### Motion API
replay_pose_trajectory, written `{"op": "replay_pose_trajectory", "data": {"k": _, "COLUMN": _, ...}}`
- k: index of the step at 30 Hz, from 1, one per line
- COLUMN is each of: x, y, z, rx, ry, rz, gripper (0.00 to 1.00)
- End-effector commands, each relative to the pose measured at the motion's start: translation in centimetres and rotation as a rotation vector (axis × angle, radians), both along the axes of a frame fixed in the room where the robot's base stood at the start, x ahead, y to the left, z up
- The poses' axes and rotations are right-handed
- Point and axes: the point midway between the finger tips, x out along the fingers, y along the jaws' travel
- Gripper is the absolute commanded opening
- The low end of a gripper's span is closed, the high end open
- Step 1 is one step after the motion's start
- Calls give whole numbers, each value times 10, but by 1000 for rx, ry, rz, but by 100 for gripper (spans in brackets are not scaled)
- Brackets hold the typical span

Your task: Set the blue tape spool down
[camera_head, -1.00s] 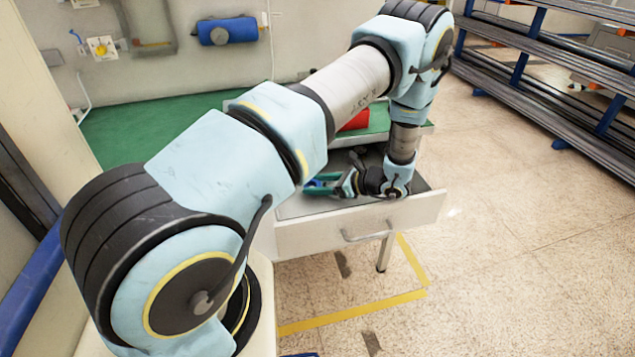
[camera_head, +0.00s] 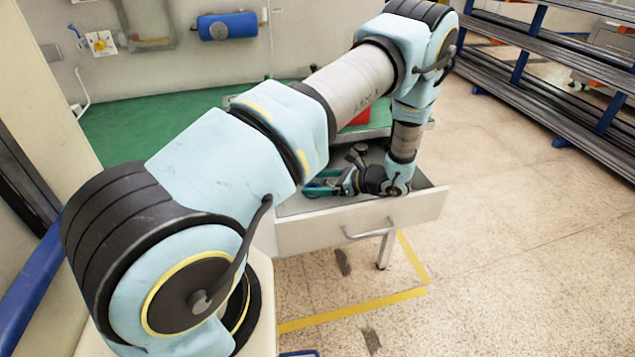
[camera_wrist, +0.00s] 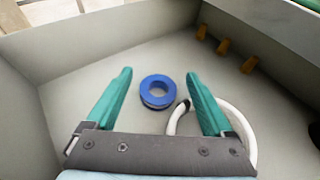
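The blue tape spool (camera_wrist: 145,92), a blue ring, lies flat on the grey floor of the open drawer (camera_wrist: 95,55) in the wrist view. My gripper (camera_wrist: 159,76) is open, with its two teal fingers on either side of the spool. There is a visible gap between the spool and each finger. In the head view, my gripper (camera_head: 322,188) is low inside the pulled-out drawer (camera_head: 300,238); the spool cannot be made out clearly there.
A white looped cable (camera_wrist: 247,135) lies partly behind the right finger. The drawer walls stand close around my gripper. A green worktop (camera_head: 130,125) with a red item (camera_head: 359,117) lies behind.

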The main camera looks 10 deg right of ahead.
Motion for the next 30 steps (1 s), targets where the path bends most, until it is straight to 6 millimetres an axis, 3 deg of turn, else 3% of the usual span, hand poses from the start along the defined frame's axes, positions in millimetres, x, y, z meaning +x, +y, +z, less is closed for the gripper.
{"op": "replay_pose_trajectory", "data": {"k": 8, "x": -3, "y": 4, "z": -6, "rx": 11, "ry": 8, "rz": 0, "gripper": 93}}
{"op": "replay_pose_trajectory", "data": {"k": 14, "x": -3, "y": 4, "z": 10, "rx": 9, "ry": 7, "rz": 2, "gripper": 93}}
{"op": "replay_pose_trajectory", "data": {"k": 24, "x": -30, "y": -44, "z": 29, "rx": 3, "ry": 1, "rz": -1, "gripper": 93}}
{"op": "replay_pose_trajectory", "data": {"k": 30, "x": -38, "y": -52, "z": 40, "rx": -7, "ry": 4, "rz": 16, "gripper": 93}}
